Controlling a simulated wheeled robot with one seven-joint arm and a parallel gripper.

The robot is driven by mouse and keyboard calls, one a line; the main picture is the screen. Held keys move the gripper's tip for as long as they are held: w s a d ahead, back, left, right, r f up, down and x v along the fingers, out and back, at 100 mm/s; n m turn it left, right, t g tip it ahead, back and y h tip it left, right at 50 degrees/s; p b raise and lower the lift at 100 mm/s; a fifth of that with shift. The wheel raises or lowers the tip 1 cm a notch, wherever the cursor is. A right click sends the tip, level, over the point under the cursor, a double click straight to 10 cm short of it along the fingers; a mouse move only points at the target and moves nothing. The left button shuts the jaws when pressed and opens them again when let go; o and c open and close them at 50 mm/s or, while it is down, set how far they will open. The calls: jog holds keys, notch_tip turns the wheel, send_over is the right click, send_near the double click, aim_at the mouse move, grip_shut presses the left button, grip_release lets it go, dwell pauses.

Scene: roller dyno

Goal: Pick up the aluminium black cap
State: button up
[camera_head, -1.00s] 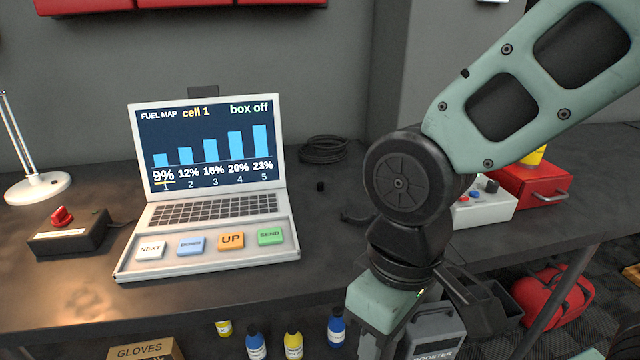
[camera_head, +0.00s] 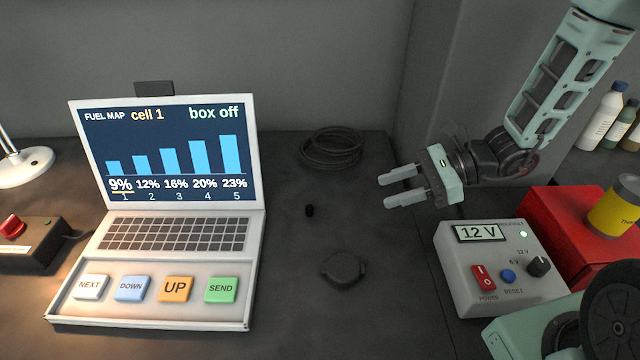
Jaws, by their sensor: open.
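Two black things lie on the dark bench right of the laptop. One is a tiny black cylinder (camera_head: 309,211), like a small cap. The other is a larger, flat, round black piece (camera_head: 343,269) with small tabs at its rim, nearer the front. I cannot tell from the picture which is the aluminium cap. My gripper (camera_head: 384,191) is open and empty, its two pale fingers pointing left. In the picture it is right of the tiny cylinder and up and right of the round piece, touching neither. Both pieces are in full view.
A laptop (camera_head: 155,235) fills the left of the bench. A coiled black cable (camera_head: 332,148) lies behind. A 12 V power box (camera_head: 497,265), a red case (camera_head: 572,225) and a yellow can (camera_head: 615,207) stand at the right. The bench between laptop and power box is mostly clear.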

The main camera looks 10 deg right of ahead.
jog(key=shift+w+d+f+m, duration=0.1)
jog(key=shift+w+d+m, duration=0.3)
jog(key=shift+w+d, duration=0.25)
jog(key=shift+w+a+f+t, duration=0.1)
jog(key=shift+w+a+t, duration=0.1)
jog(key=shift+t, duration=0.1)
jog(key=p, duration=0.3)
send_near(313, 207)
jog(key=x, duration=0.3)
jog(key=shift+w+a, duration=0.1)
jog(key=p+x, duration=0.2)
jog(key=x, duration=0.3)
jog(key=shift+a, duration=0.15)
jog(key=shift+a+f, duration=0.25)
jog(key=shift+a, duration=0.05)
grip_shut()
